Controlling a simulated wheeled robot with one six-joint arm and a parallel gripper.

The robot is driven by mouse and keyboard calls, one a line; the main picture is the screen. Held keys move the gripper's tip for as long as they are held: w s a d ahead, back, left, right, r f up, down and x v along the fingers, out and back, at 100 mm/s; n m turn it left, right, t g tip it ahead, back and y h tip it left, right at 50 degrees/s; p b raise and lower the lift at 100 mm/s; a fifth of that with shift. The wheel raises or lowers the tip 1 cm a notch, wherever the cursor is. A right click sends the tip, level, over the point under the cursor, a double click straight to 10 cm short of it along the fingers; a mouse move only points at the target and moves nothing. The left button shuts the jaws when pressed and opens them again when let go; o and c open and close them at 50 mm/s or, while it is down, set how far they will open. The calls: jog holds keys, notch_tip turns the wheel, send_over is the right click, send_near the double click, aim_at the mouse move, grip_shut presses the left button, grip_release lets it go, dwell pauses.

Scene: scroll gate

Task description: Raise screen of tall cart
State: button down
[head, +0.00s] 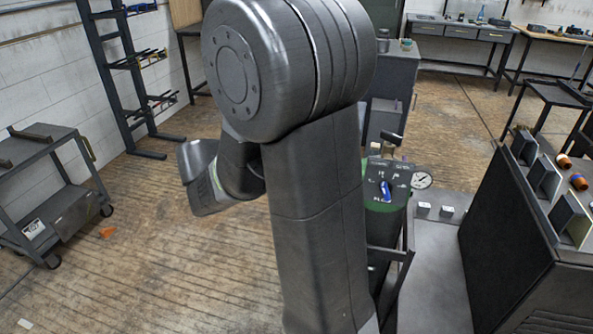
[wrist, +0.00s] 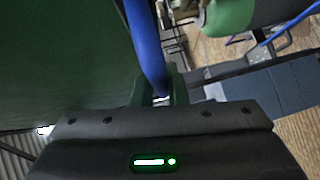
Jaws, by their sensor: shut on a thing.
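In the wrist view a dark green flat surface (wrist: 60,60) fills the left side. It may be the screen, but I cannot tell for sure. A thick blue bar (wrist: 145,40) runs down from the top edge to between my gripper's fingers (wrist: 160,98), which are shut on it. My gripper's dark body with a green light spans the bottom. In the head view my own arm covers the middle and hides my gripper. I cannot tell which thing is the tall cart.
A low grey cart (head: 62,210) stands at the left, near a dark rack (head: 125,65) against the wall. A dark cabinet (head: 510,240) with several small bins on top is at the right. Workbenches (head: 465,32) line the back. The wooden floor at lower left is mostly clear.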

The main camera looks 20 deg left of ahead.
notch_tip(320, 180, up, 10)
jog(key=p, duration=0.2)
jog(key=shift+r+p, duration=0.1)
jog(key=shift+p, duration=0.3)
jog(key=c, duration=1.5)
grip_release()
jog(key=shift+o, duration=0.2)
jog(key=shift+a, duration=0.1)
jog(key=b+v, duration=0.2)
jog(key=v, duration=1.1)
jog(key=shift+s+a, duration=0.2)
jog(key=shift+s, duration=0.1)
